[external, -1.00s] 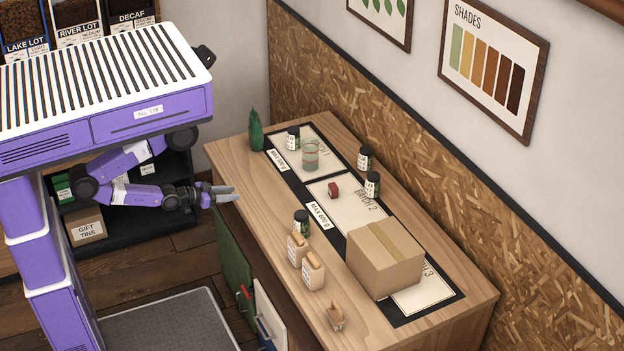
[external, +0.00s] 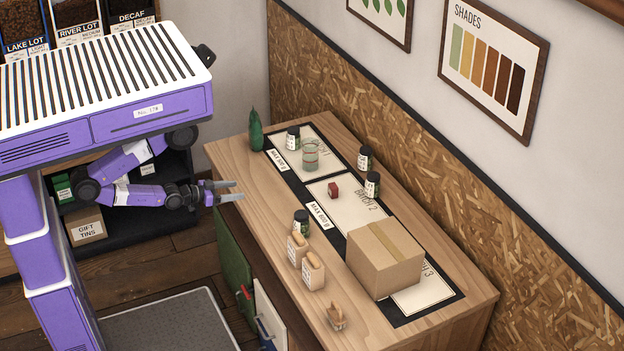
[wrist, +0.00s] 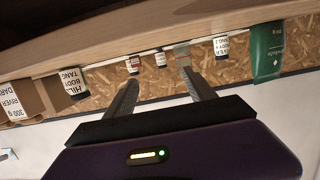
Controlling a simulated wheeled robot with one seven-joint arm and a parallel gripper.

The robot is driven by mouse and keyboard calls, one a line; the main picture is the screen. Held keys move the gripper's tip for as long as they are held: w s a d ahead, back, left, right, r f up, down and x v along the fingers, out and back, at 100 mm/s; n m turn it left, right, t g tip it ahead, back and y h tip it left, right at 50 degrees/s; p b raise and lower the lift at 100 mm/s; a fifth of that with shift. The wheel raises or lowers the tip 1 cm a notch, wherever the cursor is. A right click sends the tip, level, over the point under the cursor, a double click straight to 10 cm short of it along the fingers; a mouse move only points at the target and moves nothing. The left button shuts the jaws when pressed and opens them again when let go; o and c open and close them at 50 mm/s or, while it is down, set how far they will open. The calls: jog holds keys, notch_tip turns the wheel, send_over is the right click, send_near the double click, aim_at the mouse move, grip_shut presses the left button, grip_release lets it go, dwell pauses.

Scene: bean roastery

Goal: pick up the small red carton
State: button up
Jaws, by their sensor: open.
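The small red carton (external: 333,190) stands on the wooden counter, on the pale Batch 2 panel near its upper left edge. In the wrist view, which is upside down, the red carton (wrist: 133,65) shows beyond the tip of the left finger. My gripper (external: 241,191) is open and empty, just over the counter's near left edge, well apart from the carton and to its left. In the wrist view my gripper's (wrist: 160,80) two fingers are spread with nothing between them.
A dark-lidded jar (external: 301,222) and two tan bags (external: 312,270) stand near the front edge. A cardboard box (external: 385,257) is right of the carton. A jar (external: 372,184) stands behind it; a glass (external: 310,154) and green bag (external: 255,130) are farther left. Bare wood lies between gripper and carton.

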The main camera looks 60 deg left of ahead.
jog(key=w+d+r+t+h+p, duration=0.1)
jog(key=w+d+r+t, duration=0.15)
jog(key=w, duration=0.55)
jog(key=m+g+h+p, duration=0.2)
jog(key=p, duration=0.1)
send_near(330, 189)
jog(key=w+d+r, duration=0.1)
jog(key=w+r, duration=0.3)
jog(key=r, duration=0.2)
notch_tip(330, 189, down, 5)
jog(key=shift+d+f+n+g+y, duration=0.15)
jog(key=shift+g+y, duration=0.2)
jog(key=shift+g, duration=0.25)
jog(key=shift+a+f+n+g+y, duration=0.15)
jog(key=shift+g+y, duration=0.2)
jog(key=shift+g, duration=0.2)
jog(key=shift+f, duration=0.3)
jog(key=shift+w+f, duration=0.15)
jog(key=shift+w, duration=0.15)
jog(key=x, duration=0.4)
jog(key=p+x, duration=0.1)
jog(key=x, duration=0.1)
jog(key=shift+w+r, duration=0.15)
jog(key=shift+r, duration=0.2)
jog(key=shift+w+d+f, duration=0.1)
jog(key=shift+w+f, duration=0.15)
jog(key=shift+w, duration=0.15)
grip_shut()
